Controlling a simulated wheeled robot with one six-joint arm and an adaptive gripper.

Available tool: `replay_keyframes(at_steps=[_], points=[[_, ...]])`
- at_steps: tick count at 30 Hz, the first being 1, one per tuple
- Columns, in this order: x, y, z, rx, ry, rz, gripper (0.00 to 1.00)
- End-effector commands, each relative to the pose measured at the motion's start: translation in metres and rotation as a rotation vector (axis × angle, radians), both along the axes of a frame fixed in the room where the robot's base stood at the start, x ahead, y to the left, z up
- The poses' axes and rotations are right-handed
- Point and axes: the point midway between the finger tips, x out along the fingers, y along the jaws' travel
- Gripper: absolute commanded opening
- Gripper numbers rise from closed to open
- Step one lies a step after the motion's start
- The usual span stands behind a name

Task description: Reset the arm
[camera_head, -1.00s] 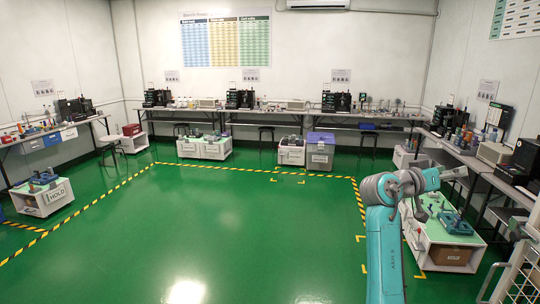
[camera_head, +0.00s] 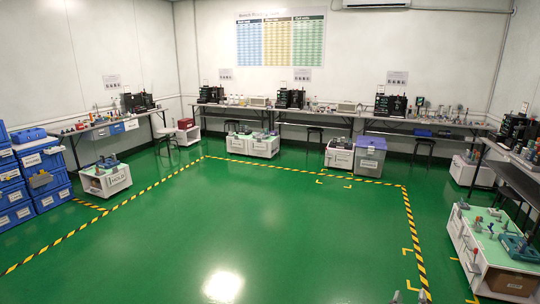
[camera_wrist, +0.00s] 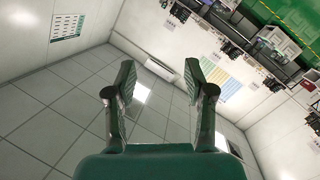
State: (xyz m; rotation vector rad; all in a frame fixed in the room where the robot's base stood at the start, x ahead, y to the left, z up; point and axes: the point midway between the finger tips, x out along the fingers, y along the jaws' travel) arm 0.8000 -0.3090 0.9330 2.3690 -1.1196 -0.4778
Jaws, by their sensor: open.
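My gripper (camera_wrist: 158,85) shows in the wrist view with its two fingers spread wide apart. It is open, and nothing is between the fingers. Behind it are the tiled ceiling (camera_wrist: 55,125) and the upper wall, and the room appears tilted in that view. My arm and gripper are out of the head view, apart from what may be small tips at the bottom edge, too small to tell.
A white cart (camera_head: 480,252) with a green top and several tools stands at the right. Blue crates (camera_head: 45,165) are stacked at the left. Benches with equipment line the walls. The green floor (camera_head: 250,215) inside the yellow-black tape is clear.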

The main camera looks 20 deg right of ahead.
Motion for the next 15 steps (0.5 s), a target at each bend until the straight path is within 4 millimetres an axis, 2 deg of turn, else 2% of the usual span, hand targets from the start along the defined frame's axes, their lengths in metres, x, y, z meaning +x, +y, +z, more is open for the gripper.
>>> replay_keyframes(at_steps=[1, 6, 15], points=[[-0.007, 0.014, -0.015, 0.013, 0.011, 0.037, 0.53], [-0.027, 0.059, -0.051, 0.055, 0.024, 0.157, 0.53], [-0.078, 0.134, -0.098, 0.140, 0.029, 0.347, 0.53]])
